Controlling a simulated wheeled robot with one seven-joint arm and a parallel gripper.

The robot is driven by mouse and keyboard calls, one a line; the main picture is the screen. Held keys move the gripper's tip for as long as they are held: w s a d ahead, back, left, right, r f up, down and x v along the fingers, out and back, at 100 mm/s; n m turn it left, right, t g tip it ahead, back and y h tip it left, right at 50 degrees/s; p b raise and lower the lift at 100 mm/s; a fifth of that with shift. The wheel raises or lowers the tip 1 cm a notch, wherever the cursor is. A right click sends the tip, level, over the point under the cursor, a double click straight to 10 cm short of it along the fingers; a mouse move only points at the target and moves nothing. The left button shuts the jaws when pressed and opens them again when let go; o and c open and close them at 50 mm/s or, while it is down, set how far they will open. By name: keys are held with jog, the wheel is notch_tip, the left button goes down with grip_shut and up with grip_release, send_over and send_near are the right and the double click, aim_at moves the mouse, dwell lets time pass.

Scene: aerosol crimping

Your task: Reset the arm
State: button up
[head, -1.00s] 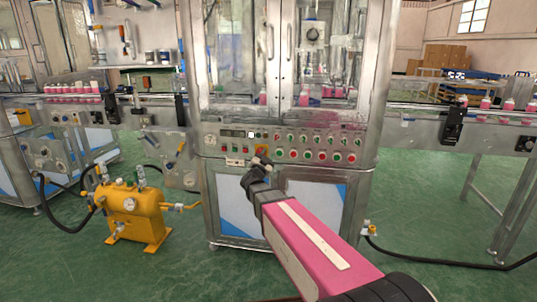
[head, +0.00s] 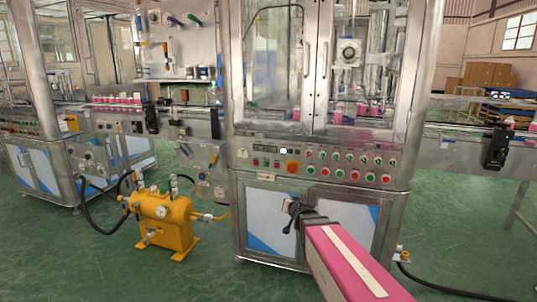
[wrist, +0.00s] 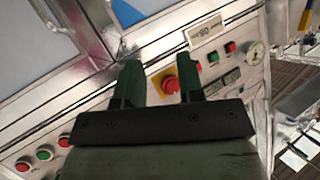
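My gripper (head: 297,210) is in front of the crimping machine (head: 325,215), below its control panel (head: 320,163), at the end of my pink arm. In the wrist view my gripper (wrist: 160,85) has its two dark fingers apart with nothing held between them. The red emergency button (wrist: 170,86) on its yellow plate shows between the fingers, beyond them. In the head view the same red button (head: 292,167) is above my gripper. I cannot tell the exact gap between fingers and panel.
A yellow tank (head: 165,220) with gauges and hoses stands on the green floor at left. Conveyors with pink cans (head: 118,99) run to both sides. A black hose (head: 450,290) lies on the floor at right. Open floor (head: 90,260) lies in front.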

jog(key=s+d+f+g, duration=0.3)
jog(key=s+f+g, duration=0.1)
jog(key=s, duration=0.3)
jog(key=s+d+f+n+g+h, duration=0.1)
jog(key=s+d+f+g, duration=0.2)
jog(key=s, duration=0.5)
jog(key=s+d+f+g+h, duration=0.1)
jog(key=s+d+f+g, duration=0.2)
jog(key=s+g, duration=0.3)
jog(key=shift+s+f, duration=0.85)
jog(key=shift+s, duration=0.15)
